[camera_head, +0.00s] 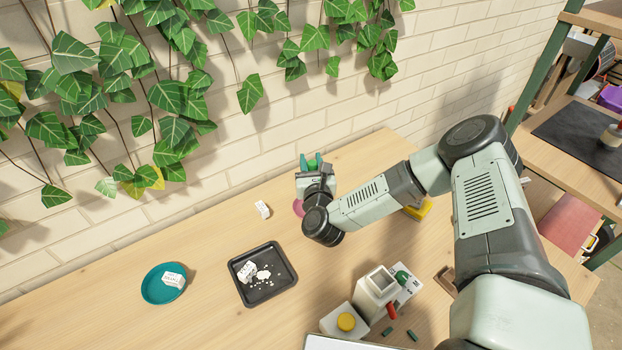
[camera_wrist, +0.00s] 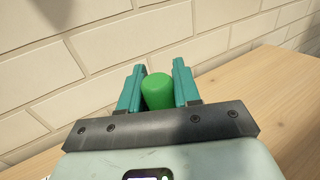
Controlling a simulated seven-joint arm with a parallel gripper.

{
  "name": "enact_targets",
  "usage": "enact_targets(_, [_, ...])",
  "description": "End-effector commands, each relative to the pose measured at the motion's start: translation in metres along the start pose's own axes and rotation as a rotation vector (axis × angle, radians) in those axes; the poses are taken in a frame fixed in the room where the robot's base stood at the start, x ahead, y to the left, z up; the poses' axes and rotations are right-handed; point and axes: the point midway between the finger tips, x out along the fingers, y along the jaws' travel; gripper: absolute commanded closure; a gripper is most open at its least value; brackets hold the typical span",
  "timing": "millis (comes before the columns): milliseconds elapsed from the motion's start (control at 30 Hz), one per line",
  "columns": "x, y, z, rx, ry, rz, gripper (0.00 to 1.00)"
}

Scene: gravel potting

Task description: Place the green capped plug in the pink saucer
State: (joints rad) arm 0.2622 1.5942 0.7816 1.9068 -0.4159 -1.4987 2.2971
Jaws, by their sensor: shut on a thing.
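My gripper (camera_head: 311,161) is raised near the brick wall at the back of the table, its teal fingers pointing up toward the wall. It is shut on the green capped plug (camera_head: 312,166). In the wrist view the plug (camera_wrist: 158,91) is a bright green rounded cylinder between the two teal fingers (camera_wrist: 157,85); its lower part is hidden. The pink saucer (camera_head: 298,208) shows only as a small sliver beside my wrist; my arm hides the rest. I cannot tell whether the saucer holds anything.
A teal saucer (camera_head: 153,291) holds a white block. A black tray (camera_head: 268,299) holds a white block and white crumbs. A small white block (camera_head: 262,209) lies farther back. A white device (camera_head: 376,290) and a yellow-button box (camera_head: 333,320) stand at front. A yellow object (camera_head: 420,210) is partly behind my arm.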

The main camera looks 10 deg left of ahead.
Motion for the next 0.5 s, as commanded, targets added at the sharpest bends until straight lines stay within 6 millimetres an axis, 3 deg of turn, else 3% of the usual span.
enact_targets(367, [0.000, 0.000, -0.041, 0.000, -0.001, -0.001, 0.97])
enact_targets(500, [0.000, 0.000, -0.044, 0.000, -0.001, -0.001, 0.97])
